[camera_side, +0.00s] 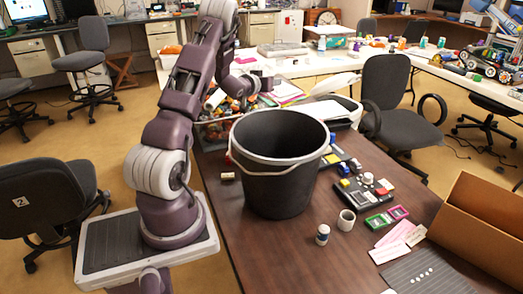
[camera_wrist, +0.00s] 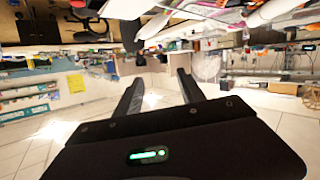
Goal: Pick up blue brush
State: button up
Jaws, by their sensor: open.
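I cannot pick out a blue brush for certain in either view. Small blue pieces (camera_side: 343,168) lie among blocks right of the bucket, too small to identify. My gripper (camera_side: 258,84) is at the far end of the brown table, beyond the bucket and near a clear bin of colourful parts (camera_side: 216,131). In the wrist view, my gripper (camera_wrist: 160,80) has its two dark fingers spread apart with nothing between them. That view looks out across the room and appears upside down.
A large black bucket (camera_side: 272,175) stands tall mid-table. A white jar (camera_side: 346,220), small bottle (camera_side: 322,235), dark keypad device (camera_side: 364,190), green and red cases (camera_side: 386,218) and a cardboard box (camera_side: 488,228) are to its right. The table's near left is bare.

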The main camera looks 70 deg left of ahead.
jog(key=s+f+m, duration=0.1)
jog(key=f, duration=0.5)
jog(key=s+d+f+h, duration=0.1)
jog(key=f, duration=0.5)
jog(key=s+f+m+h, duration=0.1)
jog(key=s+f, duration=0.1)
jog(key=f, duration=0.4)
jog(key=shift+d+m+g, duration=0.15)
jog(key=shift+m+g, duration=0.15)
jog(key=shift+g, duration=0.1)
notch_tip(320, 180, down, 6)
jog(key=shift+d+r, duration=0.1)
jog(key=x, duration=0.2)
jog(key=shift+w+f, duration=0.25)
jog(key=shift+f, duration=0.15)
jog(key=shift+w+a+f, duration=0.15)
jog(key=shift+w+a, duration=0.05)
jog(key=shift+a, duration=0.05)
grip_shut()
